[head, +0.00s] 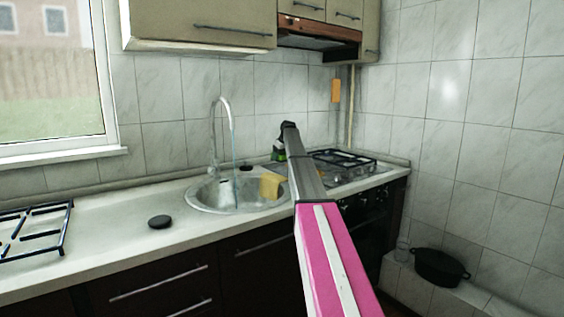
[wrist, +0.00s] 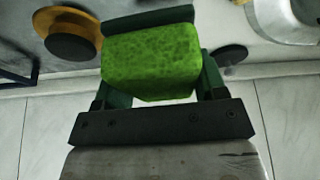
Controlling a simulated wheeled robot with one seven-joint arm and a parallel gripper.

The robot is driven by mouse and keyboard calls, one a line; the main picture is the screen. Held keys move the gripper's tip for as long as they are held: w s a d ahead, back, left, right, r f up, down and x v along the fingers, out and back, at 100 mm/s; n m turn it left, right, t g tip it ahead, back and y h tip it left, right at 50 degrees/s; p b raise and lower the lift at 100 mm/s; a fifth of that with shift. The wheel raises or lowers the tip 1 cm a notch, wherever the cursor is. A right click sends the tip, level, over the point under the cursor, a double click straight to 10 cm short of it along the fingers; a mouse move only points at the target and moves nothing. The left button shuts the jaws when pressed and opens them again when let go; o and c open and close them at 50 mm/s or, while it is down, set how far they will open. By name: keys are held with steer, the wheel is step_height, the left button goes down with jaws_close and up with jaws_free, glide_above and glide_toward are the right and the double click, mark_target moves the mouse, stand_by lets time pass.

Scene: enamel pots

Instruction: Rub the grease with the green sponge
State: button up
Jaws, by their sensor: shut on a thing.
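The green sponge (wrist: 152,62) sits between the two dark green fingers of my gripper (wrist: 160,82), which is shut on it. In the head view my gripper (head: 280,150) is at the far end of my arm, above the back of the counter between the sink and the stove. A little green shows there, but my arm hides most of the sponge. A dark flat round patch (wrist: 229,55) lies beside the sponge in the wrist view. I cannot tell if it is the grease. I cannot tell whether the sponge touches the counter.
The stove (head: 345,165) is to the right. A black disc (head: 159,222) lies on the left counter. A yellow-and-black round thing (wrist: 72,38) is near my gripper.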

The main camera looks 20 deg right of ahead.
steer(key=shift+r, duration=1.3)
